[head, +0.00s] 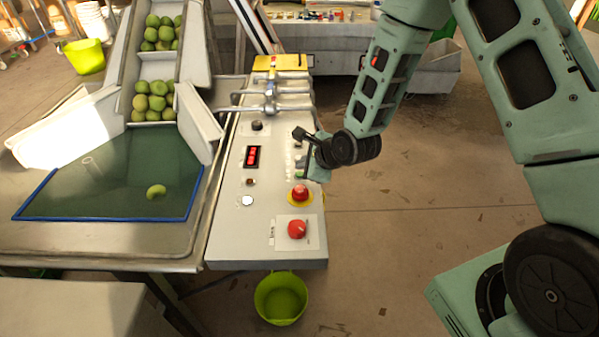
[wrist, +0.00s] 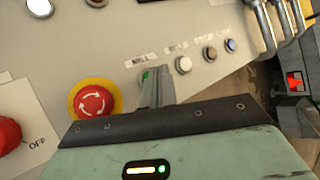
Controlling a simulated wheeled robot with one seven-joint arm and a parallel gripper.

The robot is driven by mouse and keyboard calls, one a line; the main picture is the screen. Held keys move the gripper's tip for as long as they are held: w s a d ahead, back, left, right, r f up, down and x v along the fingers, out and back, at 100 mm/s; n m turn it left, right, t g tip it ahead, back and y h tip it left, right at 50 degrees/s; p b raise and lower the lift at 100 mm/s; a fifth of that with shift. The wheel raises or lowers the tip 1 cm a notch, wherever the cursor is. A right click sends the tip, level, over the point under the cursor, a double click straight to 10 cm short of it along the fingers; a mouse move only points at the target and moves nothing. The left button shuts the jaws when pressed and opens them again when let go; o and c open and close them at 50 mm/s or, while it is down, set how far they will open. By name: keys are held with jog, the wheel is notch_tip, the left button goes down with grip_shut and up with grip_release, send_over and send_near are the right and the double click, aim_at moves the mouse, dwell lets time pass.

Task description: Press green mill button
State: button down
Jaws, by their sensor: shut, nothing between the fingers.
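The green mill button (wrist: 146,76) shows as a small green patch under the MILL label (wrist: 140,61) on the light grey control panel (wrist: 195,85). My gripper (wrist: 158,76) is shut and empty, its fingertips right at the button and hiding most of it. I cannot tell whether they touch it. In the head view my gripper (head: 306,168) is low over the right side of the panel (head: 225,220), and the button is hard to make out there.
A red emergency stop (wrist: 94,102) on a yellow ring sits just left of the fingers. White (wrist: 183,64) and blue (wrist: 231,45) buttons lie to the right. A red OFF knob (head: 297,229) is at the panel's near end. Metal pipes (head: 270,95) cross the far end.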

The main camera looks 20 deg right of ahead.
notch_tip(320, 180, up, 5)
jog(key=p, duration=0.4)
dwell(0.8)
jog(key=s+a+r+n+g, duration=0.4)
jog(key=s+a+r+n, duration=0.45)
jog(key=s+n, duration=0.45)
jog(key=s+d+r+n+g+h, duration=0.1)
jog(key=s+r+n, duration=0.3)
jog(key=s+n, duration=0.4)
jog(key=s+r+n+g+h, duration=0.2)
jog(key=s+r+n+g, duration=0.1)
jog(key=s+n, duration=0.6)
jog(key=shift+s+d+r, duration=0.35)
jog(key=shift+s+r, duration=0.4)
jog(key=shift+s, duration=0.5)
